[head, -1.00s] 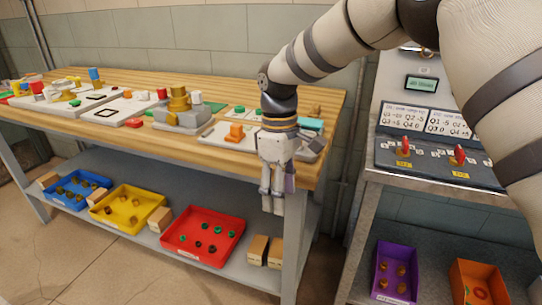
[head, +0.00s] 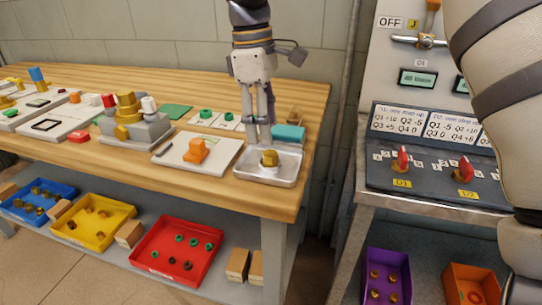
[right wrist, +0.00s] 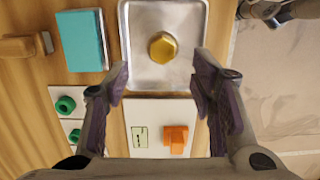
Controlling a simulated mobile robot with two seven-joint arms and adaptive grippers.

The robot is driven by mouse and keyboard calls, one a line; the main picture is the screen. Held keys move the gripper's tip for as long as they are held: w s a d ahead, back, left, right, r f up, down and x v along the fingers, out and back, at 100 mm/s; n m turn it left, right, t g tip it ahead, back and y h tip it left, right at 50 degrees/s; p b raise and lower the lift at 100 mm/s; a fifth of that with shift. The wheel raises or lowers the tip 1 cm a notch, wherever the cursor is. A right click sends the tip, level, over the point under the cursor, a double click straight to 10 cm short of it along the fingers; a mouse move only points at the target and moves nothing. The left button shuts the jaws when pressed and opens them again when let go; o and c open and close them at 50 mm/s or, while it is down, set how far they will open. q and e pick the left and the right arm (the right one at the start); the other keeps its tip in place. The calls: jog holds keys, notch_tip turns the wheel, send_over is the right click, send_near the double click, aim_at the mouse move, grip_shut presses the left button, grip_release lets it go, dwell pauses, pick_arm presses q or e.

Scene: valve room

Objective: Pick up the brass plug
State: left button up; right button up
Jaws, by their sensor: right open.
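The brass plug (head: 270,158) sits in a shallow metal tray (head: 252,174) at the right end of the wooden bench. In the right wrist view the plug (right wrist: 163,46) shows a hexagonal brass top inside the tray (right wrist: 140,77). My right gripper (head: 258,133) points down over the back left part of the tray, above and beside the plug. In the right wrist view its fingers (right wrist: 160,82) are spread apart with nothing between them, and the plug lies beyond their tips. My left gripper is not in view.
A teal block (head: 289,133) stands close behind the tray. A white board with an orange piece (head: 196,150) lies to its left. A brass-topped grey fixture (head: 130,125) stands farther left. A control panel (head: 440,185) is at right, beyond a gap.

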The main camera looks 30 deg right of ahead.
aim_at(270, 153)
jog(key=f, duration=0.3)
jog(key=s+f, duration=0.1)
jog(key=f, duration=0.1)
jog(key=shift+d+f, duration=0.2)
jog(key=shift+f, duration=0.15)
grip_shut()
jog(key=shift+r, duration=0.15)
